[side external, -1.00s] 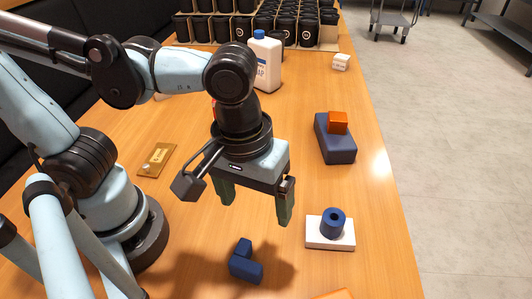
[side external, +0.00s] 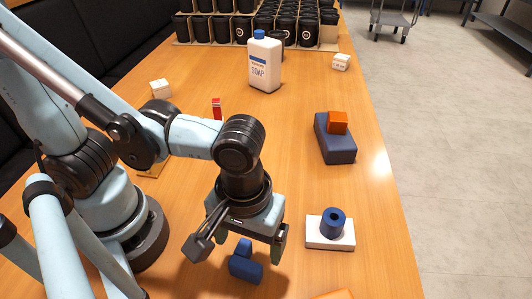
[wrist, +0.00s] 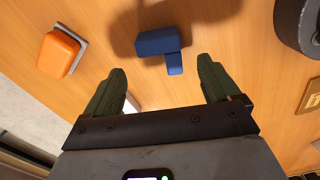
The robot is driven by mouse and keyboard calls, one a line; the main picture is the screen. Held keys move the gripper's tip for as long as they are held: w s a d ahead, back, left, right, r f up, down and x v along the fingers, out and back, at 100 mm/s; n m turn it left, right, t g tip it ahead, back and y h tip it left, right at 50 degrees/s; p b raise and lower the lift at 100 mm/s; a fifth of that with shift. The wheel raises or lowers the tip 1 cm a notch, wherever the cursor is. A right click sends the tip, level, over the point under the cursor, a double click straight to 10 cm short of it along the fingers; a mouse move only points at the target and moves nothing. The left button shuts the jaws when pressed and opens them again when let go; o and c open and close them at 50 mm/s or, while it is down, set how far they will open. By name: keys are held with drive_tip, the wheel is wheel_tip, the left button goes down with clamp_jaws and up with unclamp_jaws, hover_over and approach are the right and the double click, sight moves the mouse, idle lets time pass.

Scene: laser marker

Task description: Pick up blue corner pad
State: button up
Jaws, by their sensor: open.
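The blue corner pad (side external: 244,264) is an L-shaped dark blue block lying on the wooden table near the front. In the wrist view the pad (wrist: 158,43) lies ahead of my fingertips, roughly centred between them, with its short leg toward me. My gripper (side external: 245,244) is just above and beside the pad in the side view, with one finger partly hidden behind my own wrist parts. In the wrist view my gripper (wrist: 163,80) has its two green fingers wide apart with nothing between them.
A blue cylinder (side external: 333,224) stands on a white block (side external: 330,242) to the right. An orange block (side external: 338,123) sits on a dark blue block (side external: 335,146) farther back. A soap bottle (side external: 265,62) stands behind. Another orange piece (wrist: 58,53) shows in the wrist view.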

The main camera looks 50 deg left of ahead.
sight(247, 259)
drive_tip(key=shift+s+d+f, duration=0.1)
drive_tip(key=shift+s+f, duration=0.05)
drive_tip(key=shift+f, duration=0.75)
drive_tip(key=shift+s+d+f, duration=0.1)
drive_tip(key=shift+s+f, duration=0.05)
drive_tip(key=shift+f, duration=1.6)
drive_tip(key=c, duration=1)
drive_tip(key=shift+r, duration=0.1)
